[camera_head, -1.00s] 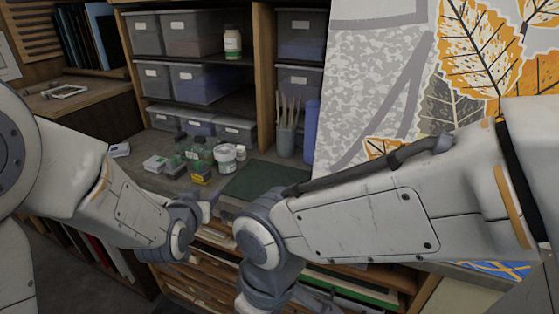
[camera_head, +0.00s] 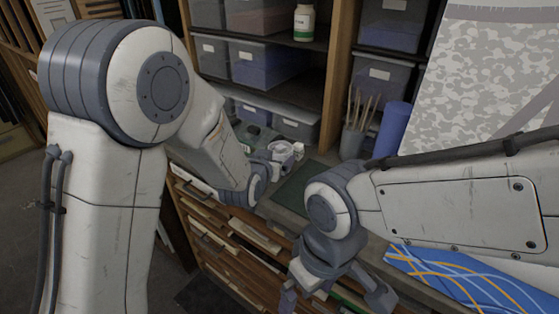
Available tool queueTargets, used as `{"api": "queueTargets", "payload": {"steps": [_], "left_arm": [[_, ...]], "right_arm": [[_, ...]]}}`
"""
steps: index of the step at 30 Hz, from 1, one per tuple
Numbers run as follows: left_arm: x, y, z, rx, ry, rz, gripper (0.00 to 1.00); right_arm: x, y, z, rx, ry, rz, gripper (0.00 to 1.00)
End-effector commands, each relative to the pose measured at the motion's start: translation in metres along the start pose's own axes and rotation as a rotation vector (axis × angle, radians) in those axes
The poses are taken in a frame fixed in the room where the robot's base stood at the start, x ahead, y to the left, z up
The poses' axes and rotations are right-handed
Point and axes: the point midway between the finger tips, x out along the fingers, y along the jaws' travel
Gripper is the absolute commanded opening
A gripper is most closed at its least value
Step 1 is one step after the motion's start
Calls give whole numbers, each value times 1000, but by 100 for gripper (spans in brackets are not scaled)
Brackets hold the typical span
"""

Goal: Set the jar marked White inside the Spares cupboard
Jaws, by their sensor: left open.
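A white jar (camera_head: 281,153) stands on the desk top, partly hidden by my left gripper; its label cannot be read. A second white jar with a green label (camera_head: 304,23) stands on the upper shelf, its wording too small to read. My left gripper (camera_head: 272,167) is open beside the desk jar; whether it touches or surrounds it cannot be told. My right gripper (camera_head: 335,296) hangs low at the desk front, its fingers spread and empty. No cupboard marked Spares can be made out.
Grey lidded boxes (camera_head: 262,63) fill the shelves. Open drawers (camera_head: 232,250) lie below the desk. A patterned panel (camera_head: 490,80) stands at right.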

Motion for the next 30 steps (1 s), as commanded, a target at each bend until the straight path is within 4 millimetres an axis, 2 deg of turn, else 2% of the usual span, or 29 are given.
{"api": "queueTargets", "payload": {"steps": [7, 15, 25, 29, 30], "left_arm": [[18, 1, -2, 1, -1, 2, 93], [53, -1, -1, 0, 0, 0, 93], [59, -2, 0, -1, 1, -2, 93], [59, -2, 0, -1, 1, -2, 44], [59, -2, 0, -1, 1, -2, 28]], "right_arm": [[-10, -1, 0, 0, 0, 0, 100], [-24, -2, -1, 0, 0, 0, 100], [-24, -2, -1, 0, 0, 0, 100], [-24, -2, -1, 0, 0, 0, 100], [-24, -2, -1, 0, 0, 0, 100]]}}
